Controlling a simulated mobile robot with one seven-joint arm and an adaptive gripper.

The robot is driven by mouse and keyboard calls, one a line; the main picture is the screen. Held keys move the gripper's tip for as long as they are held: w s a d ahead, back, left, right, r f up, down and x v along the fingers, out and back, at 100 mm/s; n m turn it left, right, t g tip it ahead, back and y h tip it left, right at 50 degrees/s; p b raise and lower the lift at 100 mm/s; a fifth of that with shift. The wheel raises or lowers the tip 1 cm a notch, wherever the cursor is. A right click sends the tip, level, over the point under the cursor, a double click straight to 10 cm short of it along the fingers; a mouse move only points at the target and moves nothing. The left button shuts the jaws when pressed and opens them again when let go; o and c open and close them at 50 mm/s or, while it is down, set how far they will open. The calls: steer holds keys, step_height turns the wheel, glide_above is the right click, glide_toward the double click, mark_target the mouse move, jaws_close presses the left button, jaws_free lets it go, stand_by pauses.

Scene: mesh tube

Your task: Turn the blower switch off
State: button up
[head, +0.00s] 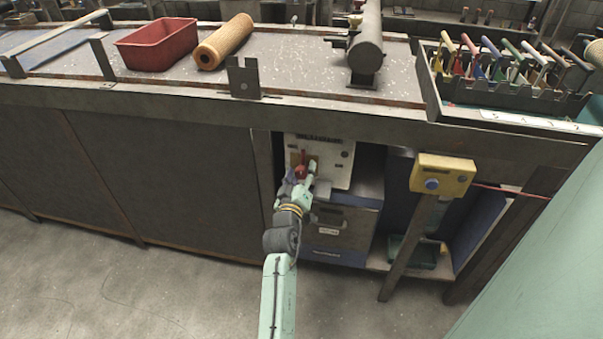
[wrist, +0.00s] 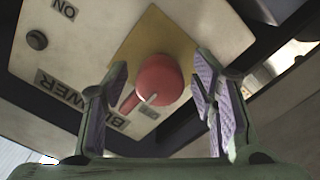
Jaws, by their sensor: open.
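The blower switch (wrist: 158,80) is a red rotary knob with a pointer arm and a white mark, set on a yellow plate (wrist: 150,35) on a pale panel. In the wrist view the panel carries the words "BLOWER" and "ON", seen upside down. My gripper (wrist: 160,95) is open, with one purple-padded finger on each side of the knob; I cannot tell whether either touches it. In the head view the red knob (head: 300,172) shows on the white control box (head: 325,155) under the bench, partly hidden by my gripper (head: 301,178).
The bench edge (head: 340,116) overhangs the control box. A grey drawer unit (head: 343,220) stands below it. A yellow box with a blue button (head: 442,176) is on a post to the right. A red tray (head: 157,44) sits on the bench. The floor at front left is clear.

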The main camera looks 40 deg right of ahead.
steer(key=v, duration=1.2)
stand_by(0.4)
